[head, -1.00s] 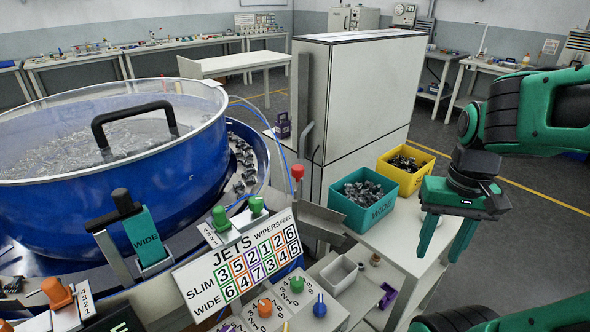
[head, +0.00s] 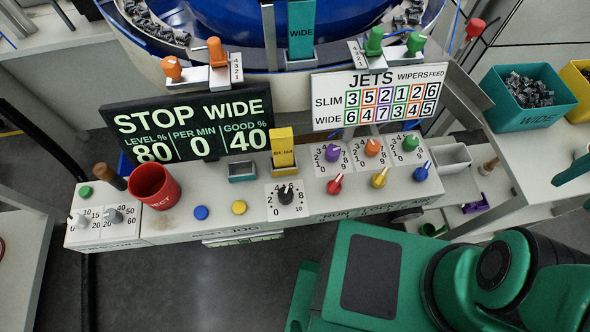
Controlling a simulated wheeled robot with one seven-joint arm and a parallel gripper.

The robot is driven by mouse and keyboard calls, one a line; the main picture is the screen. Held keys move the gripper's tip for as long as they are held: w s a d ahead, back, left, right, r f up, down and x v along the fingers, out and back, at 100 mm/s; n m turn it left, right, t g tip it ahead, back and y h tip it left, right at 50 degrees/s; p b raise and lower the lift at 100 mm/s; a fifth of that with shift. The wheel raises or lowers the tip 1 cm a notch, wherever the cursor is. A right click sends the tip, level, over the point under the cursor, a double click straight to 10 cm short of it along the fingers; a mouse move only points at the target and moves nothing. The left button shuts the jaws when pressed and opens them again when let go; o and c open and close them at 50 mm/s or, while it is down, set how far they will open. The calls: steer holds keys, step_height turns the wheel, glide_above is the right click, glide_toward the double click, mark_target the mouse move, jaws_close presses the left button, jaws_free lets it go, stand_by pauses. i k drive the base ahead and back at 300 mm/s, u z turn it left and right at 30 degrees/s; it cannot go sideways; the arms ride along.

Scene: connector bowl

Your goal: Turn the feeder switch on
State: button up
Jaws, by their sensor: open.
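The control panel (head: 225,214) runs across the middle of the head view. Three small lever switches, red (head: 335,183), yellow (head: 380,177) and blue (head: 421,171), stand on its right part. The lettering along the front edge below them is partly hidden and hard to read, so I cannot tell which one is the feeder switch. The display (head: 190,125) reads STOP WIDE, 80, 0, 40. My gripper (head: 573,190) shows only by its green fingertips at the right edge, open, well right of the switches and touching nothing visible.
A black dial (head: 286,194), red cup (head: 154,186), blue button (head: 201,212) and yellow button (head: 239,207) share the panel. The JETS board (head: 375,97) and blue bowl (head: 225,20) stand behind. A teal WIDE bin (head: 525,100) stands right. My green arm fills the lower right.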

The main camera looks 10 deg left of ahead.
mark_target(334, 186)
steer(key=u, duration=0.9)
steer(key=k, duration=1.35)
steer(key=z, duration=0.65)
steer(key=i, duration=1)
steer(key=u, duration=0.05)
